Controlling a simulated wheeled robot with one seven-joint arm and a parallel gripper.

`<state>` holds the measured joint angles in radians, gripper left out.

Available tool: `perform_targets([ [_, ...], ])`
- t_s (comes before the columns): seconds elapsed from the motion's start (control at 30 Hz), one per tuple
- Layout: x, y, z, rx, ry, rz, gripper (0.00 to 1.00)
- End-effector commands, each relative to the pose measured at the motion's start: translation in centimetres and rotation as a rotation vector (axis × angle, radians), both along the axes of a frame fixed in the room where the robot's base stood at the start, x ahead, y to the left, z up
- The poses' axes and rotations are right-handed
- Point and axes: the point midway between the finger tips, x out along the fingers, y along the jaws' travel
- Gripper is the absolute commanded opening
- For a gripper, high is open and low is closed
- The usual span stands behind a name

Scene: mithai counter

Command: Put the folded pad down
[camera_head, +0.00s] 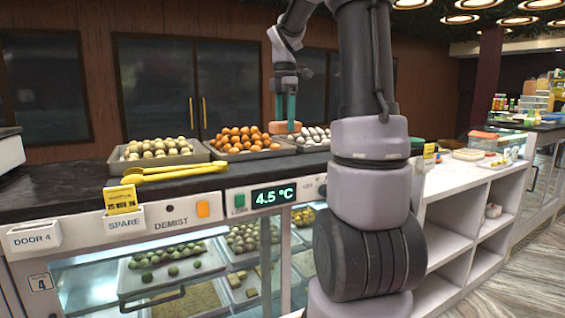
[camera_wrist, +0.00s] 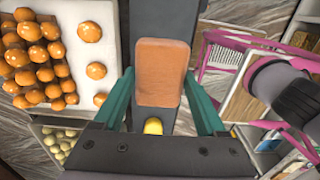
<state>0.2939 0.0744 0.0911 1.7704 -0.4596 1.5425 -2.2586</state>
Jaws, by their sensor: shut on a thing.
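The folded pad (camera_wrist: 161,72) is a flat orange-brown block with rounded corners. My gripper (camera_wrist: 158,92) is shut on it, with one green finger along each side. In the head view my gripper (camera_head: 286,108) points down over the back of the dark counter (camera_head: 60,190). The pad (camera_head: 285,127) shows at its fingertips, between the tray of orange sweets and the tray of white sweets. I cannot tell whether the pad touches the counter or hangs just above it.
A tray of orange sweets (camera_wrist: 75,70) lies left of the pad. In the head view, a tray of pale sweets (camera_head: 165,157), yellow tongs (camera_head: 175,172) and a yellow card (camera_head: 121,199) sit further left. White shelving (camera_head: 455,200) stands right. Bare counter shows at front left.

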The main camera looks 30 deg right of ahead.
Motion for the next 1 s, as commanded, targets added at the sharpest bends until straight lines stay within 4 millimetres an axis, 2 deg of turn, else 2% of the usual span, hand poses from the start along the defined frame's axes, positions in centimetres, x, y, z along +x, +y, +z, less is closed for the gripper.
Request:
perform_targets([
  [0.2,-0.1,0.0,-3.6,0.001,0.005,0.001,0.29],
  [0.37,-0.1,0.0,-5.2,0.001,0.003,0.000,0.29],
  [0.6,-0.1,0.0,-8.7,0.001,0.004,0.000,0.29],
  [0.9,-0.1,0.0,-9.5,0.001,0.004,0.001,0.30],
  [0.93,-0.1,0.0,-9.5,0.001,0.004,0.001,0.86],
  [0.97,-0.1,0.0,-9.5,0.001,0.004,0.001,0.97],
  [1.0,-0.1,0.0,-9.5,0.001,0.004,0.001,1.00],
])
